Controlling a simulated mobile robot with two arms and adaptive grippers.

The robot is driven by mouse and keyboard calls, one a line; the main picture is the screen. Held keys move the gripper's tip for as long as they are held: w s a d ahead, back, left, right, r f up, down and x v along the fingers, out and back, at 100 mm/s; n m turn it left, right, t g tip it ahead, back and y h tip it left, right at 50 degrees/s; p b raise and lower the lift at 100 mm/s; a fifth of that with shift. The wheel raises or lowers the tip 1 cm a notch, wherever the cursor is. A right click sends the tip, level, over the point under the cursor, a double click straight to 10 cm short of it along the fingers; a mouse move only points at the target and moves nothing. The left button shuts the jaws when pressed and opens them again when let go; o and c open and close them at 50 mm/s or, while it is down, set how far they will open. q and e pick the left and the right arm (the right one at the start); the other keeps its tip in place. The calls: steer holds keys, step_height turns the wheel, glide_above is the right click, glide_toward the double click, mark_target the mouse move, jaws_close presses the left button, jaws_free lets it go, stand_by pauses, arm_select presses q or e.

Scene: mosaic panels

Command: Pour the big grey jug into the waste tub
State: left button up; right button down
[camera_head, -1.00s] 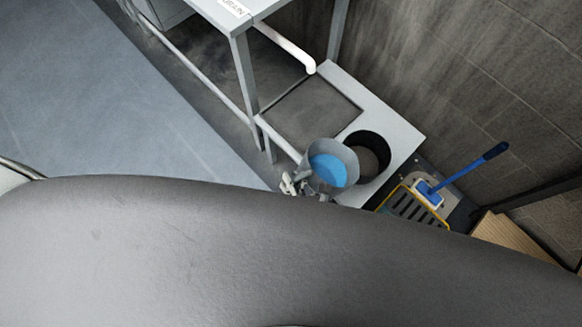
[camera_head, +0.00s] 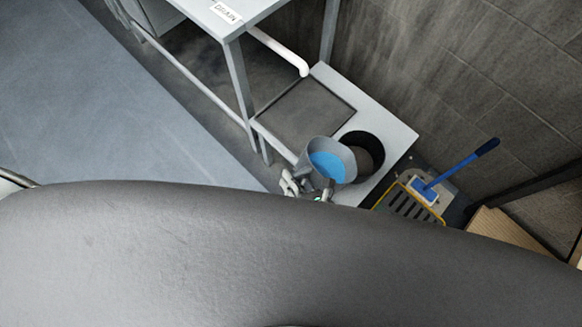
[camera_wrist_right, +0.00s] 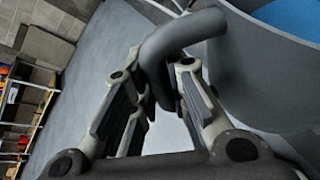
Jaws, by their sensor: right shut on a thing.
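The big grey jug (camera_head: 346,157) holds blue liquid (camera_head: 326,165) and stays roughly upright, with its mouth up. In the head view it overlaps the near left edge of a round black opening, apparently the waste tub (camera_head: 376,147), set in a pale low bench. Whether it is directly above the opening is unclear. My right gripper (camera_head: 307,189) is shut on the jug's handle; in the right wrist view the fingers (camera_wrist_right: 160,88) close around the curved grey handle (camera_wrist_right: 184,38), with the jug wall (camera_wrist_right: 265,82) to the right. My left gripper is out of view.
A dark square panel (camera_head: 306,110) lies in the bench beside the opening. A white pipe (camera_head: 280,50) comes down from a table with a drain label (camera_head: 226,12). The floor at left is clear.

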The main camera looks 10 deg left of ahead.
steer(key=shift+w+d+r, duration=0.3)
steer(key=shift+w+r, duration=0.05)
steer(key=shift+r, duration=0.25)
steer(key=shift+w+d+r, duration=0.15)
steer(key=shift+w+r, duration=0.05)
steer(key=shift+r, duration=0.05)
steer(key=shift+w+d+r+m+g+y+p, duration=0.1)
steer(key=shift+d+r+m+g+y+p, duration=0.05)
steer(key=shift+r+m+g+y+p, duration=0.15)
steer(key=shift+w+d+r, duration=0.35)
steer(key=shift+r, duration=0.15)
steer(key=shift+w+d+r+m+y, duration=0.25)
steer(key=shift+w+d+m+y, duration=0.05)
steer(key=shift+m, duration=0.1)
